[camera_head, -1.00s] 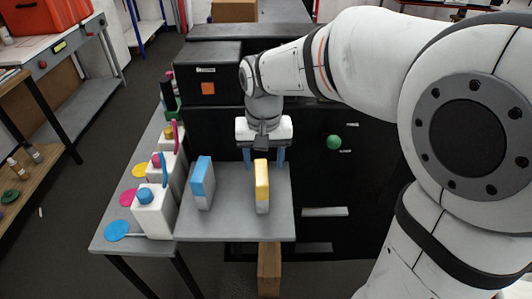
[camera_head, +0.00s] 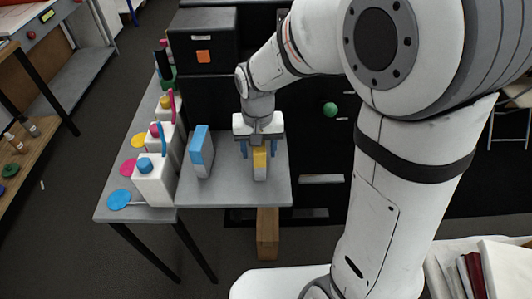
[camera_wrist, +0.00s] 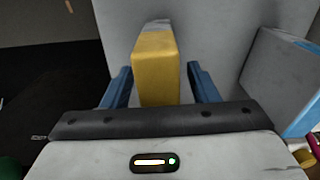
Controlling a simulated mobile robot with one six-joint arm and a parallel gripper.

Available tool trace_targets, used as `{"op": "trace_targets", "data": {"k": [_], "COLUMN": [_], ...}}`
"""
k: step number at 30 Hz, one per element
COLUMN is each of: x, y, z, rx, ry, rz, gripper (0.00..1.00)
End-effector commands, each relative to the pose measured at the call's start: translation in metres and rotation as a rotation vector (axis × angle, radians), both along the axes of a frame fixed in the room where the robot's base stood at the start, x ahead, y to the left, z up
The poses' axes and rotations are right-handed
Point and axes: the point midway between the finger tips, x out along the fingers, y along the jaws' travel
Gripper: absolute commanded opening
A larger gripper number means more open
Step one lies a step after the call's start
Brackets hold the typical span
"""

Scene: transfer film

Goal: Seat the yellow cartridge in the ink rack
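The yellow cartridge (camera_head: 260,160) stands upright on the grey table (camera_head: 232,193), a yellow block with a pale lower part. My gripper (camera_head: 259,150) is over it, pointing down. In the wrist view the cartridge (camera_wrist: 156,70) stands between the two blue fingers of my gripper (camera_wrist: 163,85). The fingers are apart, with a gap visible on each side of the cartridge, so it is not gripped. A blue cartridge (camera_head: 200,152) stands on the table to the left. I cannot make out the ink rack for certain.
White bottles with blue (camera_head: 154,180), magenta and yellow caps stand along the table's left side, beside matching coloured discs. A black machine (camera_head: 210,95) with a green knob (camera_head: 330,110) rises behind the table. The table's front right is clear.

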Motion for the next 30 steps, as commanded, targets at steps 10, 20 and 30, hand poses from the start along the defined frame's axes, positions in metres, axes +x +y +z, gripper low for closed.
{"op": "trace_targets", "data": {"k": [10,20,30], "x": [0.000,0.000,0.001], "y": [0.000,0.001,0.001], "z": [0.000,0.001,0.013], "rx": [0.000,0.000,0.002], "ry": [0.000,-0.001,-0.005], "rz": [0.001,0.001,0.001], "gripper": [0.25,0.00,0.00]}}
